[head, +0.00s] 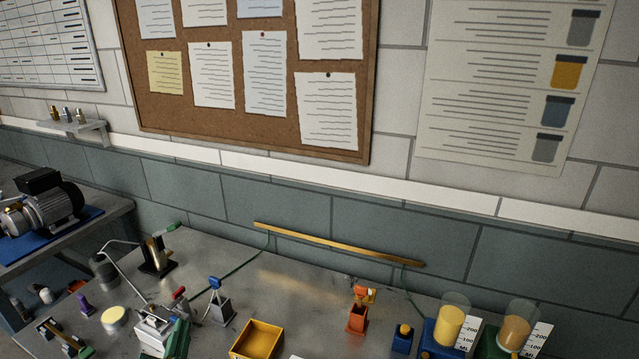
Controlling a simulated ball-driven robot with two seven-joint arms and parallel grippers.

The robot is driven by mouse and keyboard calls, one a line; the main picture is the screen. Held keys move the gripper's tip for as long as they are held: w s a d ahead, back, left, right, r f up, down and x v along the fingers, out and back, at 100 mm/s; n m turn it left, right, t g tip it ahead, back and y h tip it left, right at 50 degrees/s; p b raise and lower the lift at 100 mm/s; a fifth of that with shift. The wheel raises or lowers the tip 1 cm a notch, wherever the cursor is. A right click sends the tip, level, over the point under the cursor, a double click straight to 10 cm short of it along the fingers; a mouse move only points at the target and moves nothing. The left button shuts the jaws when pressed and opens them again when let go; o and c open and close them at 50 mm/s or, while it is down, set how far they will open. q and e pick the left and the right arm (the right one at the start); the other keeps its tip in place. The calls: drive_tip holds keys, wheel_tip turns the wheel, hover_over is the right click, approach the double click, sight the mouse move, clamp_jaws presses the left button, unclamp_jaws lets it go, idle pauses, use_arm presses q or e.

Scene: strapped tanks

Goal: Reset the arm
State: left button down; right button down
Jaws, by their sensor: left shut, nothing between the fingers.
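My right gripper is not in the picture.
A yellow tray (257,341), a grey holder (220,309), an orange holder (357,318) and two cups (450,325) (516,331) stand on the bench. A brass bar (338,244) runs along the back. A motor (45,208) sits on a side table. The rear middle is mostly clear.

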use_arm(q)
drive_tip(key=s+a+f+m+g+y, duration=0.1)
drive_tip(key=s+a+f+g, duration=0.3)
drive_tip(key=s+f+g, duration=0.3)
drive_tip(key=s+a+f+g+y, duration=0.1)
drive_tip(key=s+a+f+g, duration=0.2)
drive_tip(key=s+f+g, duration=0.35)
drive_tip(key=s+d+f+h+b, duration=0.1)
drive_tip(key=s+d+f+b, duration=0.15)
drive_tip(key=f, duration=0.85)
drive_tip(key=s+d+f+g+h+b, duration=0.1)
drive_tip(key=s+f+h, duration=0.15)
drive_tip(key=f, duration=0.75)
drive_tip(key=s+d+f+b, duration=0.1)
drive_tip(key=s+f, duration=0.2)
drive_tip(key=f, duration=0.8)
drive_tip(key=s+f+n+g+h+b, duration=0.1)
drive_tip(key=s+f+n+g+b, duration=0.2)
drive_tip(key=s+f, duration=1.2)
drive_tip(key=shift+s+f, duration=0.4)
drive_tip(key=shift+s, duration=0.8)
drive_tip(key=shift+a+h, duration=0.1)
drive_tip(key=shift+h, duration=0.15)
